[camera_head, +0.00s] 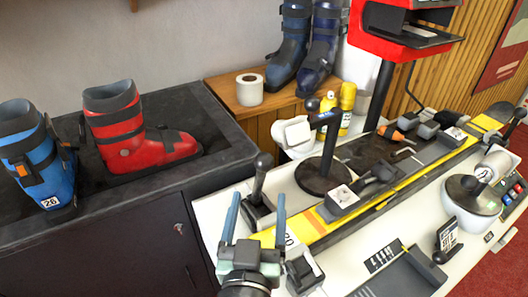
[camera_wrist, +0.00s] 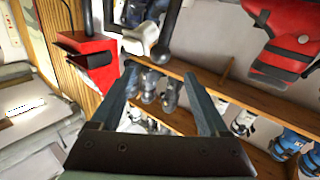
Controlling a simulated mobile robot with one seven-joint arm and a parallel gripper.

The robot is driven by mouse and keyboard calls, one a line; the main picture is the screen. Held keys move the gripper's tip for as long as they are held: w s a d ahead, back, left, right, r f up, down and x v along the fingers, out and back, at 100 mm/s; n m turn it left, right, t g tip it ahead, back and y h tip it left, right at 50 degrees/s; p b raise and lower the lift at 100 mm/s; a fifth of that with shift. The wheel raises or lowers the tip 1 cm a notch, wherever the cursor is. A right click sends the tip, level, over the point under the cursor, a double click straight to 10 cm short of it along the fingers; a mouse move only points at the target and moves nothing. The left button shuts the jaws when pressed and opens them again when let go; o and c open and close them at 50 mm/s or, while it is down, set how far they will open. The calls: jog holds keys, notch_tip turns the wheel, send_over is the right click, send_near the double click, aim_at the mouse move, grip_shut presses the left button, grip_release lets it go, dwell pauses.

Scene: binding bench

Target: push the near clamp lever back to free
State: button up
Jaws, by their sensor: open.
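The near clamp lever (camera_head: 259,178) is a dark upright stick with a round knob, rising from a dark base at the left end of the bench. In the wrist view a dark rod with a ball end (camera_wrist: 161,54), probably this lever, shows just beyond the fingertips. My gripper (camera_head: 258,194) is open and empty, its two blue-grey fingers pointing up. In the head view the lever appears between and behind the fingers; I cannot tell whether they touch. The fingers also show in the wrist view (camera_wrist: 160,76). The yellow ski (camera_head: 325,222) lies along the bench beside the lever.
A black round stand (camera_head: 322,176) with a post and handle is right of the lever. A second clamp (camera_head: 345,197) sits farther along the ski. A white round device (camera_head: 470,200) stands at right. Red (camera_head: 135,135) and blue boots (camera_head: 38,160) stand on the dark counter at left.

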aim_at(263, 168)
jog(key=w, duration=0.3)
jog(key=w+p, duration=0.1)
jog(key=w, duration=0.3)
jog(key=w+d+p, duration=0.1)
jog(key=w, duration=0.3)
jog(key=shift+w, duration=0.1)
jog(key=shift+c, duration=0.2)
grip_shut()
dwell(1.0)
